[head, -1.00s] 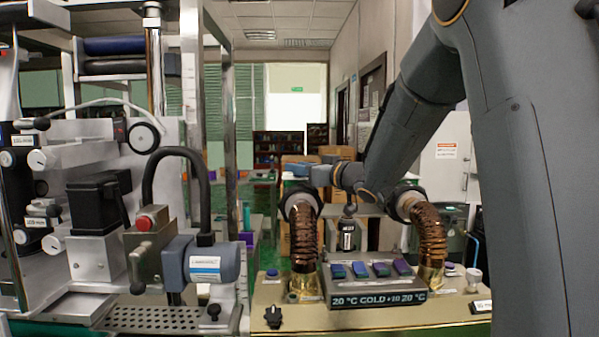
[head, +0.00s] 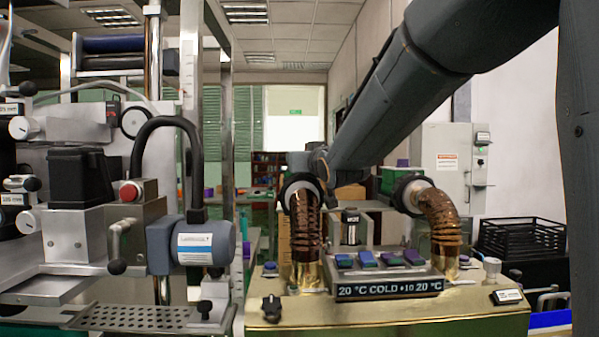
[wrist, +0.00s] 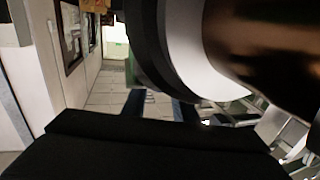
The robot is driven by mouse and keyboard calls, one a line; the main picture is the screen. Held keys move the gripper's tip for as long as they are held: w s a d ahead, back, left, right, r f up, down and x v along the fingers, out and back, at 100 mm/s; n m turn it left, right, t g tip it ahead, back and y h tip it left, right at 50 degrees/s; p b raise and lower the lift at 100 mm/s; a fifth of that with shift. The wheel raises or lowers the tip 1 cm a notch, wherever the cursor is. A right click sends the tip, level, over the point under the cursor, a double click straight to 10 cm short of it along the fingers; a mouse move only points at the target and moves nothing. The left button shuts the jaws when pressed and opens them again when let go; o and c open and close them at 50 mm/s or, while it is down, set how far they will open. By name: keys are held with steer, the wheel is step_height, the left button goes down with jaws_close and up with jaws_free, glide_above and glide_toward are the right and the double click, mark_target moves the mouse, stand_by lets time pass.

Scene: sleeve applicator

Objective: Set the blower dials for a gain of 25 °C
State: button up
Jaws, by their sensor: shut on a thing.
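The blower console's display (head: 390,289) reads "20 °C COLD +10 20 °C". The left blower (head: 305,235) and right blower (head: 440,222) are ribbed copper hoses on brass bases, each with a dark, white-faced round end (head: 301,187) at the top. My gripper (head: 314,160) is at the top of the left blower, partly hidden by my arm. In the wrist view its dark fingers (wrist: 158,103) meet the black ring (wrist: 150,50) of that round end, beside a white band and the copper hose (wrist: 265,45). The jaws are shut on this ring; dial markings cannot be read.
Several coloured buttons (head: 390,259) top the display box. A black knob (head: 271,308) is at the console's front left, a white knob (head: 491,268) at its right. A blue-grey motor (head: 200,246) stands left. A black crate (head: 522,240) is at the right.

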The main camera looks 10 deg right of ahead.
steer(key=shift+h+b, duration=0.3)
steer(key=shift+b, duration=0.15)
steer(key=o, duration=1.1)
steer(key=shift+c, duration=0.2)
steer(key=shift+s, duration=0.1)
steer(key=shift+s+d+b, duration=0.1)
steer(key=shift+s+b, duration=0.45)
steer(key=shift+s, duration=3.25)
